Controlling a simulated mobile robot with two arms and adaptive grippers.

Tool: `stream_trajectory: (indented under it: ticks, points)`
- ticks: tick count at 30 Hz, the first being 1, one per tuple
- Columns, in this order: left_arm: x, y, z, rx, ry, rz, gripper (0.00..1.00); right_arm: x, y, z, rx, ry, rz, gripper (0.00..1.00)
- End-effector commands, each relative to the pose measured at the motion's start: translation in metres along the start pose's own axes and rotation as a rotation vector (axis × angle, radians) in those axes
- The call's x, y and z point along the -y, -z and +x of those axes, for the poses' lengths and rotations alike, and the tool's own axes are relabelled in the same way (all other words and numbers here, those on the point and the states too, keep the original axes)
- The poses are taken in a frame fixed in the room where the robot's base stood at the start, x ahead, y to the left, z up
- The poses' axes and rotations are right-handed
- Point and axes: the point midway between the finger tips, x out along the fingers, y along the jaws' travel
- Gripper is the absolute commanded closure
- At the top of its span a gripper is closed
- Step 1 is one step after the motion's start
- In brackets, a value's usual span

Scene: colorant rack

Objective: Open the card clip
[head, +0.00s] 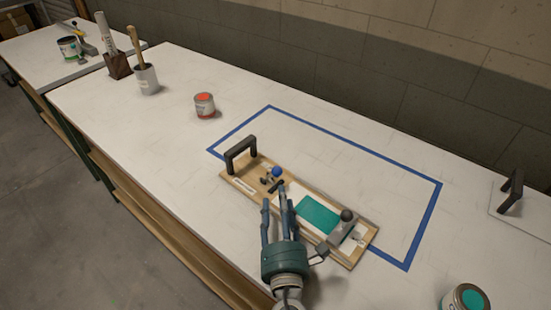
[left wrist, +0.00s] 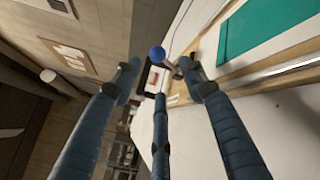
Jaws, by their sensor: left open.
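A wooden board (head: 240,187) lies on the white table with a teal card (head: 318,214) on it. A small clip lever with a blue ball knob (head: 276,172) stands near the board's handle end; the knob also shows in the left wrist view (left wrist: 157,54). A grey bar with a black knob (head: 342,229) crosses the card's other end. Which of these is the card clip, I cannot tell for sure. My left gripper (head: 275,204) is open, its fingers pointing toward the blue knob. In the left wrist view the knob lies just beyond the spread fingertips (left wrist: 160,84), apparently not gripped.
A black handle (head: 240,150) rises from the board's left end. Blue tape (head: 350,146) outlines a rectangle behind the board. The table's middle back is clear.

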Motion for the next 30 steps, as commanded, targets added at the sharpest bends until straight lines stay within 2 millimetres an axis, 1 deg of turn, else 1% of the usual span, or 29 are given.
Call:
stream_trajectory:
  ticks: [2, 5, 8, 12, 14, 18, 21, 25, 30]
  points:
    - [0.0, 0.0, 0.001, 0.0, 0.001, 0.0, 0.58, -0.001, -0.001, 0.0, 0.002, -0.001, -0.001, 0.55]
    - [-0.001, -0.001, 0.008, 0.001, -0.001, 0.001, 0.58, -0.003, -0.002, -0.002, 0.004, -0.003, -0.002, 0.55]
    - [-0.002, -0.002, 0.022, 0.001, -0.003, 0.002, 0.58, -0.004, -0.008, -0.005, 0.012, -0.004, -0.003, 0.55]
    - [-0.002, -0.002, 0.05, 0.002, -0.003, 0.002, 0.58, -0.004, -0.02, -0.01, 0.031, -0.005, -0.004, 0.55]
    - [-0.001, -0.002, 0.061, 0.001, -0.002, 0.001, 0.58, -0.005, -0.023, -0.011, 0.034, -0.005, -0.004, 0.55]
    - [-0.002, -0.001, 0.085, 0.001, -0.002, 0.001, 0.58, -0.005, -0.02, -0.013, 0.03, -0.006, -0.004, 0.55]
    - [0.0, -0.001, 0.097, 0.001, 0.0, 0.001, 0.58, -0.006, -0.013, -0.014, 0.02, -0.007, -0.004, 0.55]
    - [0.0, -0.001, 0.106, 0.0, 0.001, 0.0, 0.58, -0.007, -0.004, -0.014, 0.008, -0.008, -0.004, 0.55]
    - [0.0, 0.0, 0.108, 0.0, 0.001, -0.001, 0.58, -0.007, -0.004, -0.014, 0.006, -0.008, -0.004, 0.55]
